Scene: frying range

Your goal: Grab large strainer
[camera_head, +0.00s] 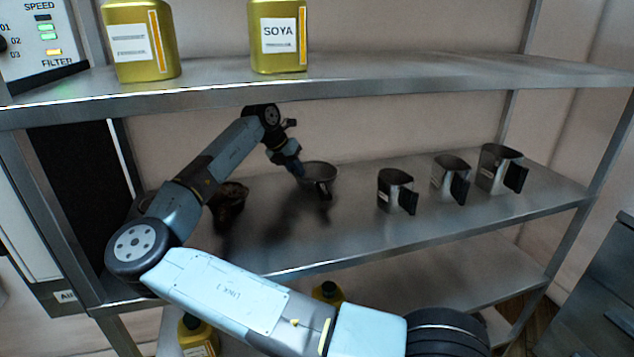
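A round metal bowl-shaped utensil (320,173) with a dark handle pointing to the front stands on the middle shelf (400,226). It looks like a strainer, but I cannot make out mesh or its size class. My gripper (297,170) reaches down from above at its left rim. The fingers are small and dark here, so I cannot tell whether they touch the rim or are open or shut. A darker round utensil (232,192) sits to the left, partly hidden by my arm. Another dark rounded shape (146,200) is further left behind my arm.
Three metal cups with black handles (395,188) (449,177) (499,167) stand to the right on the same shelf. The upper shelf (380,80) holds a soya container (278,38) and another yellow container (140,42). Yellow bottles (197,337) stand below. Shelf space in front is clear.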

